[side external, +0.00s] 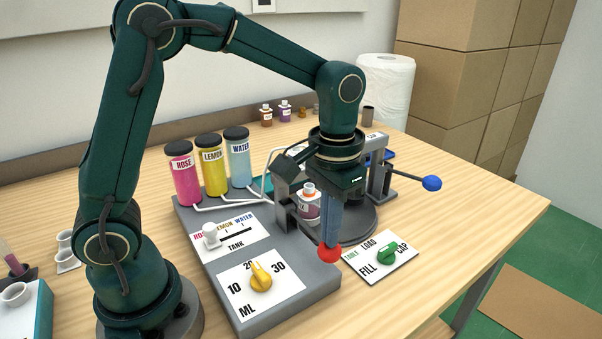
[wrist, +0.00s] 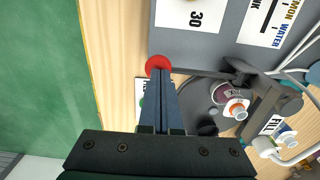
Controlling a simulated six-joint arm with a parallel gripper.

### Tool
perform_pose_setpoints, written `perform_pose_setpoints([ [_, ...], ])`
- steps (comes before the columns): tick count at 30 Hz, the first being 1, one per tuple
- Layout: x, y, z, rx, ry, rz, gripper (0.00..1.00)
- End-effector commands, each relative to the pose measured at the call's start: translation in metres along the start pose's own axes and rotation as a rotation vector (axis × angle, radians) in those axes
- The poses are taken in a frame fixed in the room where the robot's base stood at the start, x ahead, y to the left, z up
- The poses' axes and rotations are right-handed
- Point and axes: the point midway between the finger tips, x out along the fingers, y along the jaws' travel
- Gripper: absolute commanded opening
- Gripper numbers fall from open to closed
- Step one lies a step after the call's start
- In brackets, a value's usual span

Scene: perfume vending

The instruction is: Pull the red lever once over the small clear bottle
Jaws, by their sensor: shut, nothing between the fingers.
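The red lever's ball knob (side external: 329,256) is at the front right edge of the grey dispenser base, low down. My gripper (side external: 329,240) points down with its fingers shut, tips at the knob; they cover part of it and hide the lever's shaft. In the wrist view the red knob (wrist: 158,63) shows just beyond the fingertips (wrist: 159,76). I cannot tell whether they touch. A small clear bottle (side external: 309,206) with purplish contents and an orange neck stands on the dark round turntable (side external: 357,227) behind the fingers. The bottle also shows in the wrist view (wrist: 221,94).
A yellow ML dial (side external: 260,277) and white TANK knob (side external: 210,237) sit on the base. A green dial (side external: 387,254) lies right of the red knob. A blue-ended lever (side external: 431,183) sticks out at right. Rose, lemon and water tanks (side external: 212,168) stand behind.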

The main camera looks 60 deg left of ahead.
Motion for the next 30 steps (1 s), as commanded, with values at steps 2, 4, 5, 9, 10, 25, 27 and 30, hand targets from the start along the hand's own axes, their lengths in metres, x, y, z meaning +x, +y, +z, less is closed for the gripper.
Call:
perform_pose_setpoints([
  [2, -0.007, 0.000, 0.000, 0.000, 0.003, 0.000, 0.00],
  [4, -0.012, 0.000, -0.001, 0.000, 0.004, 0.000, 0.00],
  [5, -0.014, 0.000, -0.001, 0.000, 0.003, 0.000, 0.00],
  [9, -0.025, 0.000, -0.001, 0.000, 0.004, 0.001, 0.00],
  [10, -0.027, 0.000, -0.001, 0.000, 0.004, 0.001, 0.00],
  [25, -0.065, 0.000, -0.001, 0.000, 0.004, 0.001, 0.00],
  [27, -0.070, 0.000, -0.001, 0.000, 0.004, 0.001, 0.00],
  [30, -0.074, 0.000, 0.000, 0.000, 0.002, 0.001, 0.00],
])
